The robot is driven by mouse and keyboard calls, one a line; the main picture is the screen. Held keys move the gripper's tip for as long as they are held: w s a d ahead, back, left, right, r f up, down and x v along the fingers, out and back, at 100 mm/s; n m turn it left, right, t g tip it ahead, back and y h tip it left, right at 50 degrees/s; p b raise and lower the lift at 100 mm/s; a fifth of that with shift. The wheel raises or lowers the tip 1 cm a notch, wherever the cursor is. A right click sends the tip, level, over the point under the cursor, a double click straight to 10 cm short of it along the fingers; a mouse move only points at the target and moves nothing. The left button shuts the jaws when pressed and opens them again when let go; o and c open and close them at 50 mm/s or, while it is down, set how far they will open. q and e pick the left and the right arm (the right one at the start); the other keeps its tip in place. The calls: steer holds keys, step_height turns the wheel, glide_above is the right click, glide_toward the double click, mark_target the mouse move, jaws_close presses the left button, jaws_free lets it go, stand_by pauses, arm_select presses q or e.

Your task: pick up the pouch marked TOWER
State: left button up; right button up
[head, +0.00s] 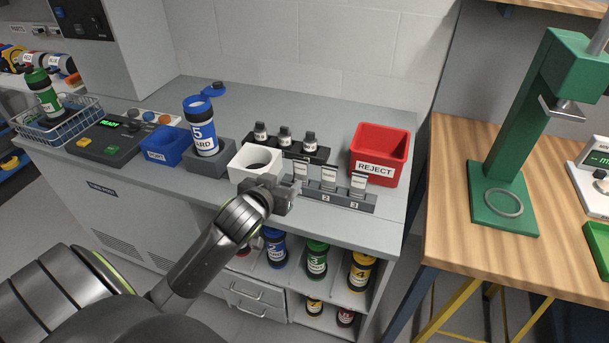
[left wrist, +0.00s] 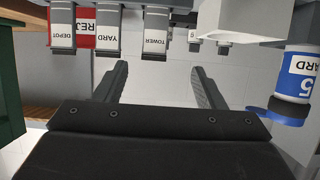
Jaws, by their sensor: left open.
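The pouch marked TOWER (left wrist: 155,32) hangs into the upper middle of the left wrist view, its label upside down. In the head view it is the leftmost of three small grey-white pouches (head: 301,168); its label is too small to read there. The YARD pouch (left wrist: 107,32) and DEPOT pouch (left wrist: 62,28) stand beside it in the same rack. My left gripper (head: 291,194) is open and empty at the counter's front edge, just before the TOWER pouch and apart from it. Its two fingers (left wrist: 160,82) point toward the pouch row. My right gripper is not in view.
The numbered pouch rack (head: 343,198) sits near the counter edge. A white holder (head: 242,162) stands close left of the pouches. A red REJECT bin (head: 378,153) is at right, dark-capped bottles (head: 285,138) behind. A blue-labelled YARD tube (head: 203,135) stands further left.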

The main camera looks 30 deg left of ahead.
mark_target(300, 169)
arm_select(q)
steer(key=x, duration=0.9)
steer(key=shift+w+f+p, duration=0.1)
steer(key=shift+w+p, duration=0.15)
steer(key=shift+p, duration=0.15)
steer(key=shift+w+f, duration=0.15)
steer(key=shift+w, duration=0.4)
steer(key=x, duration=0.1)
steer(key=p+x, duration=0.1)
steer(key=x, duration=0.1)
steer(key=shift+d, duration=0.25)
steer(key=shift+w+a+f, duration=0.2)
steer(key=shift+w+f, duration=0.15)
steer(key=shift+w, duration=0.25)
steer(key=c, duration=1.1)
